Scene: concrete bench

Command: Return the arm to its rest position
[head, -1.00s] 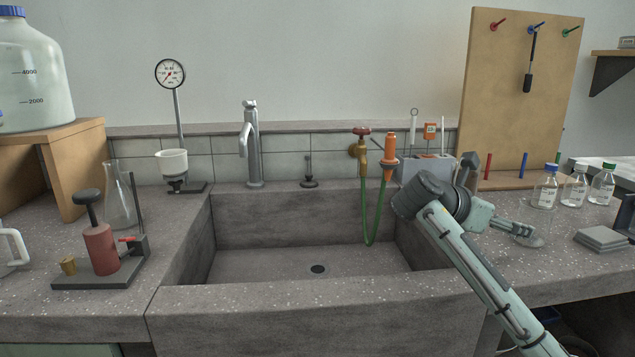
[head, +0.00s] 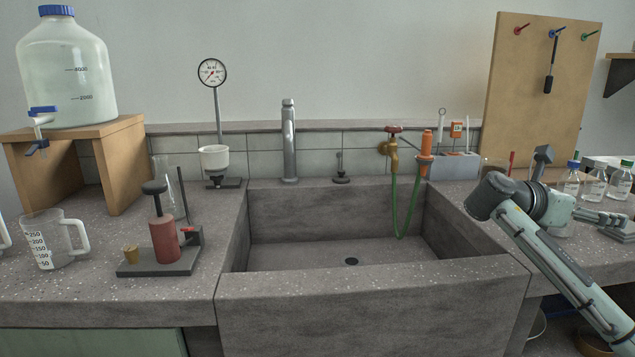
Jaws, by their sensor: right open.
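My right arm comes in from the lower right, with its bent elbow over the right rim of the sink. Its forearm points right, and my right gripper (head: 614,225) is at the far right over the bench top. The gripper is open, with nothing seen between its fingers. It is in front of the blue- and green-capped bottles, and I cannot tell whether it touches anything. My left gripper is not in view.
The concrete sink (head: 370,293) is empty except for the green hose (head: 394,207) hanging into it. Capped bottles (head: 593,184) stand behind the right forearm. A red pump stand (head: 164,240) and a measuring jug (head: 48,241) stand on the left bench.

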